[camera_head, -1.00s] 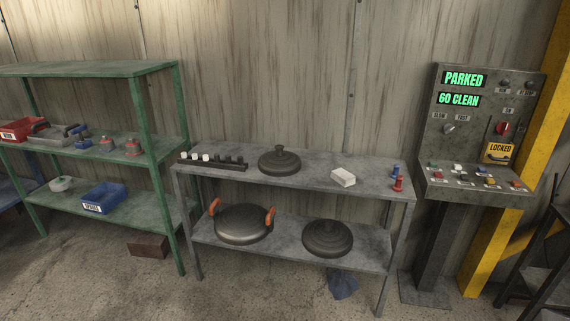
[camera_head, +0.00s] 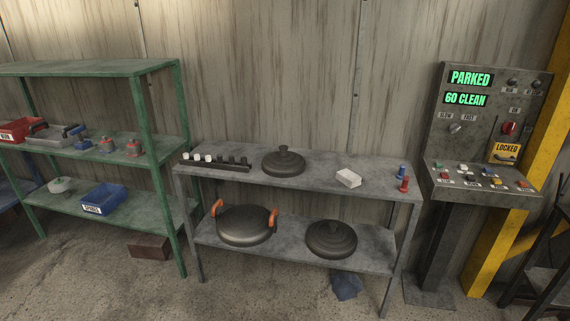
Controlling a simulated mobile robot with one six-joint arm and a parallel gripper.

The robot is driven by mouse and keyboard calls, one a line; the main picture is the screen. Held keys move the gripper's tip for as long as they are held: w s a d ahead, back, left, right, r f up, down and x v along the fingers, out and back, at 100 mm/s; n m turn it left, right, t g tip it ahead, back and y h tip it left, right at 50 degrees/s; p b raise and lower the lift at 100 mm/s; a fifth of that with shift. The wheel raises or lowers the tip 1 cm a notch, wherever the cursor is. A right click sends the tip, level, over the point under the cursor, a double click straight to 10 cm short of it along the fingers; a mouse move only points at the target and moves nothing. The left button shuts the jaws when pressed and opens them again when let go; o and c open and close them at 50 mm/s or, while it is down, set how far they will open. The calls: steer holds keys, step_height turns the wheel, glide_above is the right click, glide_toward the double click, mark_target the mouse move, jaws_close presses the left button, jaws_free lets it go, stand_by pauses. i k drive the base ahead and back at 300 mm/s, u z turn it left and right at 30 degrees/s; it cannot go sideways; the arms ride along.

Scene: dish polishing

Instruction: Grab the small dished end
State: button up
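A smaller dark grey dished piece with a stepped knob (camera_head: 283,163) sits on the top shelf of the grey metal rack, left of its middle. A similar dark dished piece (camera_head: 331,239) lies on the rack's lower shelf at the right. A wide dished piece with two orange clamps or handles (camera_head: 244,225) lies on the lower shelf at the left. I cannot tell for sure which one is the small dished end; the top-shelf one looks smallest. My gripper is not in view.
The grey rack (camera_head: 380,190) also bears a dark strip with white and black pegs (camera_head: 214,162), a white block (camera_head: 348,178) and red and blue pieces (camera_head: 404,184). A green shelf (camera_head: 100,68) stands left, a control panel (camera_head: 470,125) right. A blue cloth (camera_head: 346,285) lies on the floor.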

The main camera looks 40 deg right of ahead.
mark_target(283, 163)
steer(key=z, duration=0.05)
steer(key=i, duration=1)
steer(key=u, duration=0.05)
